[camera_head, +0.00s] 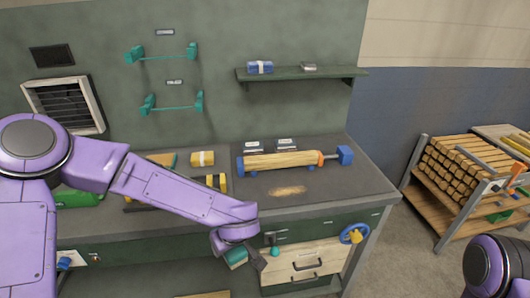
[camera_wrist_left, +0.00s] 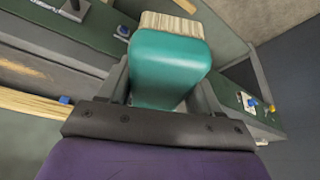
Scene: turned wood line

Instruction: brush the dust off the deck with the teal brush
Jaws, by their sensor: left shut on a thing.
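My left gripper (camera_wrist_left: 165,95) is shut on the teal brush (camera_wrist_left: 168,58), whose pale bristles (camera_wrist_left: 172,24) point away from the gripper in the left wrist view. In the head view the left gripper is low in front of the bench, and part of the teal brush (camera_head: 235,257) shows beside it. A tan patch of dust (camera_head: 287,191) lies on the dark deck (camera_head: 335,190), in front of the wooden spindle. The brush is apart from the dust, lower and to its left. Only a purple part of my right arm shows at the lower right; its gripper is out of view.
A wooden spindle (camera_head: 283,160) lies between blue end pieces behind the dust. A yellow-wrapped block (camera_head: 203,158) stands left of it. Drawers (camera_head: 310,262) and a blue handwheel (camera_head: 353,234) are on the bench front. A rack of wood (camera_head: 460,170) stands at the right.

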